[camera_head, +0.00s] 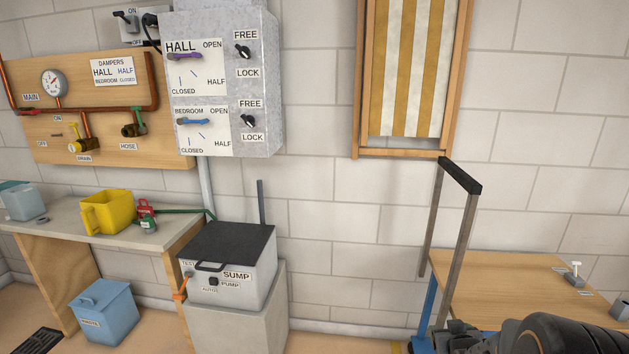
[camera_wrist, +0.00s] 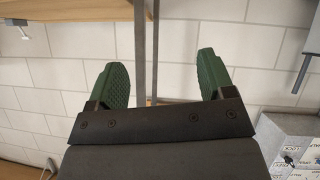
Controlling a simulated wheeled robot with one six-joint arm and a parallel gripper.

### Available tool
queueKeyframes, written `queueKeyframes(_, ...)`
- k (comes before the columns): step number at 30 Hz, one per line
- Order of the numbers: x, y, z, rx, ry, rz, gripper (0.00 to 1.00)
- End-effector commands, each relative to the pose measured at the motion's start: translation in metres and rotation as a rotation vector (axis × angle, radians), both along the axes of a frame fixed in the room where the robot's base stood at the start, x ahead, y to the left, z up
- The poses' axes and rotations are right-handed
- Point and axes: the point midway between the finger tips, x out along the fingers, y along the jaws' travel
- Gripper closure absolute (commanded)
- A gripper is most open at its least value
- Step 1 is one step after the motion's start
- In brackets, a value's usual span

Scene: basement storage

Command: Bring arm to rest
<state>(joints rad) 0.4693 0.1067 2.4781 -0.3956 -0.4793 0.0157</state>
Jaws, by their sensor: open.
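My arm shows as dark links (camera_head: 565,335) at the bottom right of the head view, low in front of the wooden table. My gripper (camera_wrist: 166,77) shows in the wrist view with its two green-padded fingers spread wide apart. It is open, with nothing held between the fingers. Grey uprights (camera_wrist: 146,45) pass behind the gap between the fingers. I cannot make out the fingers in the head view.
The wooden table (camera_head: 520,275) stands at the right, beside a tall frame with a black top bar (camera_head: 460,176). The sump box (camera_head: 228,275) stands on a grey plinth. A blue bin (camera_head: 105,312) stands below.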

Motion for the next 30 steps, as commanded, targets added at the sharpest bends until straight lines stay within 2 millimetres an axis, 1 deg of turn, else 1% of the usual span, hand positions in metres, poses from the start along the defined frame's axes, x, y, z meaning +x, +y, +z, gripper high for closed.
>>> queueKeyframes(1,-0.002,0.014,0.056,0.001,0.043,-0.001,0.25)
queueKeyframes(2,-0.006,0.022,0.072,0.007,0.079,-0.008,0.25)
queueKeyframes(3,-0.012,0.032,0.095,0.018,0.124,-0.015,0.25)
queueKeyframes(5,-0.022,0.049,0.127,0.038,0.194,-0.021,0.25)
queueKeyframes(6,-0.031,0.061,0.148,0.054,0.238,-0.023,0.25)
queueKeyframes(8,-0.045,0.078,0.177,0.081,0.304,-0.022,0.25)
queueKeyframes(9,-0.056,0.09,0.195,0.099,0.346,-0.017,0.25)
queueKeyframes(12,-0.082,0.116,0.233,0.141,0.445,0.0,0.25)
queueKeyframes(15,-0.107,0.137,0.263,0.178,0.529,0.025,0.25)
queueKeyframes(16,-0.113,0.142,0.27,0.186,0.55,0.032,0.25)
queueKeyframes(18,-0.127,0.152,0.283,0.203,0.593,0.047,0.25)
queueKeyframes(21,-0.141,0.161,0.295,0.22,0.637,0.065,0.25)
queueKeyframes(25,-0.15,0.167,0.301,0.229,0.667,0.077,0.25)
queueKeyframes(30,-0.151,0.168,0.3,0.232,0.672,0.078,0.25)
